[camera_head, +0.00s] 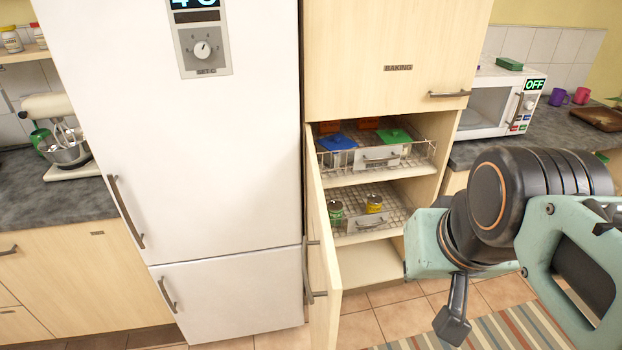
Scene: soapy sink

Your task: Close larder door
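The larder door (328,262) is a pale wood door, hinged on the left of the tall cupboard and standing wide open towards me beside the fridge. I see it nearly edge-on, with its bar handle (312,270) on the left face. The open larder (365,262) shows wire baskets on its shelves. My gripper (453,316) seems to be the dark finger-like part below my arm, right of the door and apart from it. Only this part shows; the rest is hidden behind my arm, so its opening cannot be told.
The upper basket (380,157) holds blue and green items; the lower basket (365,224) holds cans. A closed cupboard marked BAKING (398,68) is above. The white fridge (190,150) stands left, a microwave (500,102) right. A striped rug (490,335) lies on the tiled floor.

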